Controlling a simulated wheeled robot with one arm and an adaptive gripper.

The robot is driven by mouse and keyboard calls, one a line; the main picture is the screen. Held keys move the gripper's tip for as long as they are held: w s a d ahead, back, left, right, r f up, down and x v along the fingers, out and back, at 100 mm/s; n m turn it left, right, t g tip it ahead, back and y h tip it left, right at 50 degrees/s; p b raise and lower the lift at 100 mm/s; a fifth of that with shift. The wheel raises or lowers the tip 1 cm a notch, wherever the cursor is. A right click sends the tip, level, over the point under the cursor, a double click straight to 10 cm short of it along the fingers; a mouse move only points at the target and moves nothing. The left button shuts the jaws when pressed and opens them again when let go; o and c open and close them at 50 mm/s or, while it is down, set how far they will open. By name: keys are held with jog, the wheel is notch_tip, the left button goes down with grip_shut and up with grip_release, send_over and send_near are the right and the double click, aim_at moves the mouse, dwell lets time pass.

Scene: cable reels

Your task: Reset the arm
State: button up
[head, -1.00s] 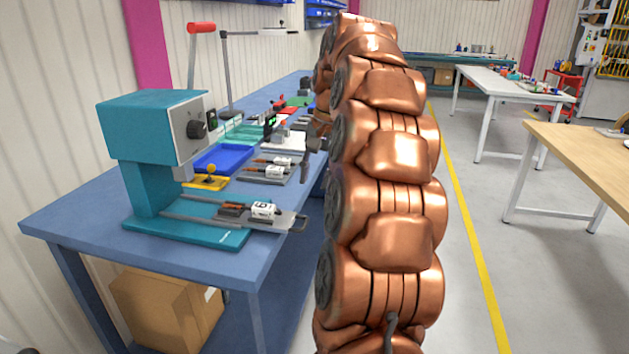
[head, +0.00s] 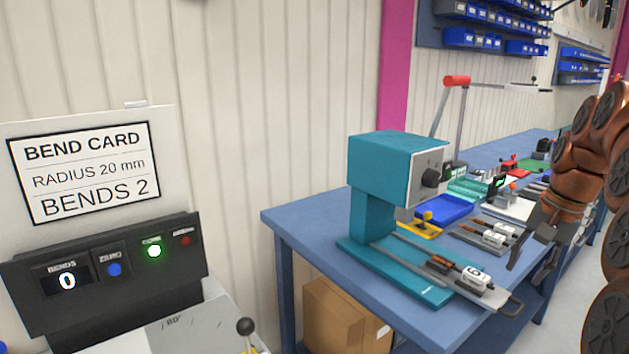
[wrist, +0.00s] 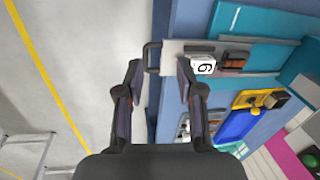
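My gripper (wrist: 158,78) is open in the wrist view, its two fingers apart with nothing held between them. A metal loop handle (wrist: 152,57) of the teal machine's slide shows beyond the fingertips; I cannot tell how far off. In the head view my gripper (head: 532,238) hangs at the right, beside the front edge of the blue bench (head: 428,325). My copper arm is partly cut off by the right edge. The teal machine (head: 385,165) stands on the bench, with a white block marked 6 (head: 474,275) on its slide. The block also shows in the wrist view (wrist: 204,65).
A bend card (head: 85,172) reading radius 20 mm, bends 2, stands at the left above a counter panel (head: 105,270) showing 0 with a green light. A cardboard box (head: 345,318) is under the bench.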

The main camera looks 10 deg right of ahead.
jog(key=s+a+f+n+g+p, duration=0.1)
jog(key=s+a+n+p, duration=0.2)
jog(key=a, duration=0.6)
jog(key=s+a+f+n+g+p, duration=0.1)
jog(key=s+a+n, duration=0.3)
jog(key=a, duration=0.5)
jog(key=s+a+f+n+p, duration=0.1)
jog(key=s+a+f+p, duration=0.1)
jog(key=s, duration=0.6)
jog(key=s+a+f+n+g+h+p, duration=0.1)
jog(key=s+a+f+n+p, duration=0.1)
jog(key=s+a, duration=0.4)
jog(key=s+f, duration=0.1)
jog(key=s, duration=0.2)
jog(key=shift+s+f+p, duration=0.25)
jog(key=shift+f+p, duration=0.1)
jog(key=shift+f, duration=0.05)
